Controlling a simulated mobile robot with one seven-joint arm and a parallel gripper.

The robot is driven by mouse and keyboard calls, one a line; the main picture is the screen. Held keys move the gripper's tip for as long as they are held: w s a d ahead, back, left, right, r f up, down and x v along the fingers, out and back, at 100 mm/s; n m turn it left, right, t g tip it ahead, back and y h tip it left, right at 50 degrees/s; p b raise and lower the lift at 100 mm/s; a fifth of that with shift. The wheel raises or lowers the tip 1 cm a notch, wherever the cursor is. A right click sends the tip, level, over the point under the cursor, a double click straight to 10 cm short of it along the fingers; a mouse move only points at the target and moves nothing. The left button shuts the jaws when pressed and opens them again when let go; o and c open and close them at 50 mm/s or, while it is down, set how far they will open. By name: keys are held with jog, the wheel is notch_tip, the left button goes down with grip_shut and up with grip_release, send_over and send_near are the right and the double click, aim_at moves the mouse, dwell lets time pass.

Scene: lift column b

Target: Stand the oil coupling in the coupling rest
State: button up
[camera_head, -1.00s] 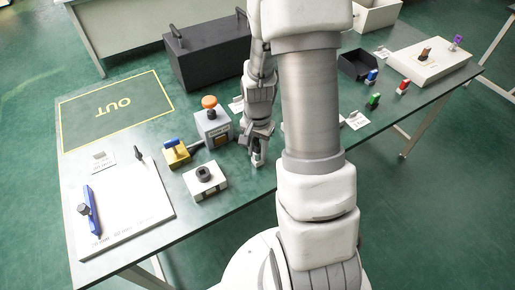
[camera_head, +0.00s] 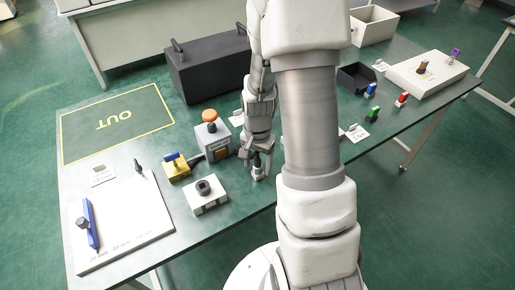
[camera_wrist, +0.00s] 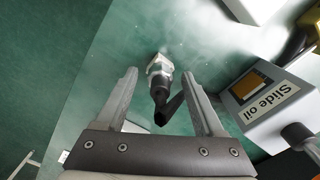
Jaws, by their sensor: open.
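The oil coupling, a metal hex fitting with a black end and side arm, shows between my fingers in the wrist view (camera_wrist: 160,68). My gripper (camera_wrist: 159,76) is open, with one finger on each side of it and visible gaps to both. In the head view my gripper (camera_head: 257,170) is low over the table's front edge, right of the grey slide oil box (camera_head: 216,141). The coupling is small and partly hidden there. A white block with a dark ring on top (camera_head: 206,197), apparently the coupling rest, stands left of my gripper with its ring empty.
A yellow block with a blue handle (camera_head: 177,166) stands left of the oil box. A white board with a blue tool (camera_head: 125,222) lies at the left. A black case (camera_head: 208,68) stands behind. The OUT area (camera_head: 115,122) is clear.

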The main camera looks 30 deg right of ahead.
notch_tip(320, 180, up, 17)
jog(key=p, duration=0.3)
dwell(0.6)
jog(key=s+a+r+n+t+p, duration=0.1)
jog(key=s+a+r+n+t, duration=0.1)
jog(key=s+a+r+n, duration=0.3)
jog(key=s+a+r+n+t+p, duration=0.2)
jog(key=s+a+r+n, duration=0.3)
jog(key=r, duration=0.7)
jog(key=shift+s+a+n+t, duration=0.25)
jog(key=shift+s+n+t, duration=0.25)
jog(key=shift+s+t, duration=0.5)
jog(key=shift+s+r, duration=0.1)
jog(key=shift+s, duration=0.05)
